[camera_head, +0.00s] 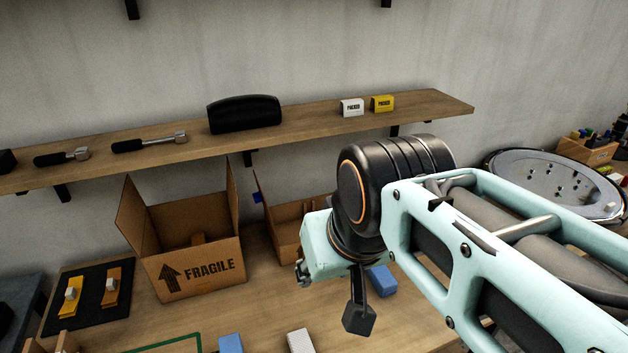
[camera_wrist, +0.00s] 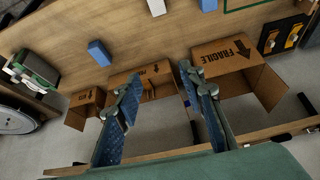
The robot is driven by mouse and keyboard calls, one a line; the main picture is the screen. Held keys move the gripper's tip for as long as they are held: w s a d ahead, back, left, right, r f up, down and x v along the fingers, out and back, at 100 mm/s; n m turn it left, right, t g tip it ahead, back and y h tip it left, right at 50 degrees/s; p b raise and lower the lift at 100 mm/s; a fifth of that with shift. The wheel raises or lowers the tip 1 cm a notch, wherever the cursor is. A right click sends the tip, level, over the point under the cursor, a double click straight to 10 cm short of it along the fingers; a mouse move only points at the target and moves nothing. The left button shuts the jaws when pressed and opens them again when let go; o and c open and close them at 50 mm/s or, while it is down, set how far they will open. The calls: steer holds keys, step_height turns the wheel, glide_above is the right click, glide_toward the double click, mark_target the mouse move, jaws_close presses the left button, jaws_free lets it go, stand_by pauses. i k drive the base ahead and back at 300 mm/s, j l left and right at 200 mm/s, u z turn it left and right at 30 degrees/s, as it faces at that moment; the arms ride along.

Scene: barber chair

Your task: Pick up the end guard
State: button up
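I cannot tell for sure which thing is the end guard; no label names it. The blue block (camera_head: 382,281) on the bench beside my wrist, another blue block (camera_head: 231,344) and a white block (camera_head: 301,341) at the front edge are loose parts. They also show in the wrist view: blue block (camera_wrist: 100,52), blue block (camera_wrist: 208,5), white block (camera_wrist: 156,7). My gripper (camera_wrist: 160,85) is open and empty in the wrist view, its two blue-padded fingers wide apart above the bench near the boxes. In the head view my arm hides most of it.
An open FRAGILE box (camera_head: 201,277) and another open box (camera_head: 283,240) stand on the bench. A black mat (camera_head: 88,312) holds yellow and orange pieces. The wall shelf (camera_head: 320,116) carries two handled tools, a black cushion (camera_head: 243,114) and two PACKED boxes. The front bench middle is fairly clear.

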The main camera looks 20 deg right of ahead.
mark_target(385, 284)
steer(key=l+z, duration=0.1)
steer(key=z, duration=0.8)
